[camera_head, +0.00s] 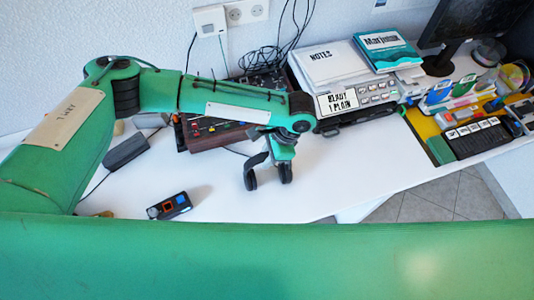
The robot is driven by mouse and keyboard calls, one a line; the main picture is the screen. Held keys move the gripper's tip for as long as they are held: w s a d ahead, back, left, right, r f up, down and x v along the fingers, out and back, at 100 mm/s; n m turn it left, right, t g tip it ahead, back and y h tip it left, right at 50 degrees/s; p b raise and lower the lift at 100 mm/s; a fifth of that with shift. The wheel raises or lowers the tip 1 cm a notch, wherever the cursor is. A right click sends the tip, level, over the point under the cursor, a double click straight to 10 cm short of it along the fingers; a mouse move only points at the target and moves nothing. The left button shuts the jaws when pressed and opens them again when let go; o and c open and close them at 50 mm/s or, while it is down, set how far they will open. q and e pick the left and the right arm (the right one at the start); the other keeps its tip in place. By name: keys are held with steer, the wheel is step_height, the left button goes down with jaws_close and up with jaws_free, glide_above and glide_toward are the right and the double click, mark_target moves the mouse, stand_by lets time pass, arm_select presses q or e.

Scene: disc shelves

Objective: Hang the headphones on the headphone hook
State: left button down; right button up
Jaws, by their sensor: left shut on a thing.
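The wrist hides the upper part of the headphones. I cannot make out the headphone hook in this view. My right gripper is not in view.
A mixer-like device (215,130) stands behind the gripper. A notes stack (325,65) and a teal book (388,52) lie to its right. A small black device (169,206) lies front left. A yellow tray (428,128) and monitor are at right. White desktop (345,165) right of the gripper is clear.

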arm_select(q)
steer(key=c, duration=1.2)
jaws_free()
steer(key=shift+f+b, duration=0.15)
steer(key=shift+b, duration=0.3)
steer(key=b+v, duration=0.2)
steer(key=v, duration=0.2)
steer(key=shift+s+d, duration=0.1)
steer(key=shift+s, duration=0.1)
steer(key=b+v, duration=0.1)
steer(key=v, duration=0.9)
steer(key=shift+s, duration=0.25)
